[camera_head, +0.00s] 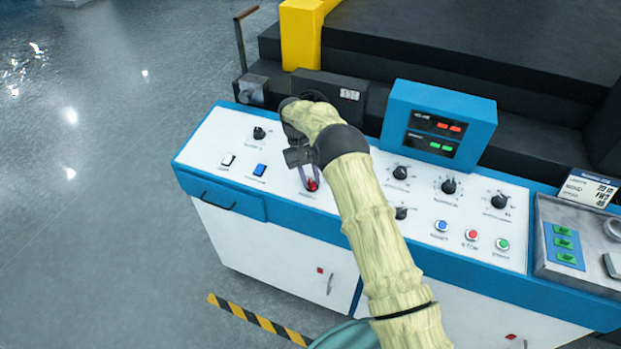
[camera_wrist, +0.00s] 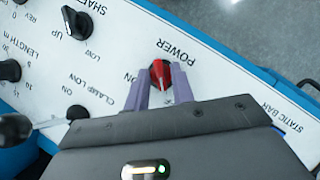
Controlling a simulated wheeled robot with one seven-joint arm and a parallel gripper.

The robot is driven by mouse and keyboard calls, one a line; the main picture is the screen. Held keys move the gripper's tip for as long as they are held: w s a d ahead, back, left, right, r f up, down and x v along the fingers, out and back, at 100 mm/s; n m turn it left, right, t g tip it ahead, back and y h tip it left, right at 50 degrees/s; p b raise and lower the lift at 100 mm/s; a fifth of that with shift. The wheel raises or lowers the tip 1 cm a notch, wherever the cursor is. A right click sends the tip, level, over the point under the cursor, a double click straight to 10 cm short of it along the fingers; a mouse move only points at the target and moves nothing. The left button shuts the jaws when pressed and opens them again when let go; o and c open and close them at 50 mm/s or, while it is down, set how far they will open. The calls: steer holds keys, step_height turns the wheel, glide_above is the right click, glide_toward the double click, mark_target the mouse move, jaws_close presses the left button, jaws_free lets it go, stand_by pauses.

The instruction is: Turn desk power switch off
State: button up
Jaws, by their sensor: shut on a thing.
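The desk power switch is a red rotary knob (camera_head: 312,186) on the white sloped top of the blue-edged desk. In the wrist view the red knob (camera_wrist: 159,72) sits beside the label POWER, with "ON" printed to its left. My gripper (camera_head: 309,178) reaches down over it. In the wrist view my gripper's purple fingers (camera_wrist: 160,88) stand on either side of the knob and are shut on it. The fingers hide part of the knob and the marking below it, so I cannot tell its exact setting.
A black knob (camera_head: 259,133), a white rocker (camera_head: 228,160) and a blue rocker (camera_head: 260,170) lie left of my gripper. A blue display box (camera_head: 438,123) stands to the right, behind several black knobs and coloured buttons. Dark machinery borders the back; open floor lies left.

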steer(key=shift+f+n, duration=0.1)
steer(key=shift+n, duration=0.3)
steer(key=o, duration=0.7)
steer(key=shift+c, duration=0.2)
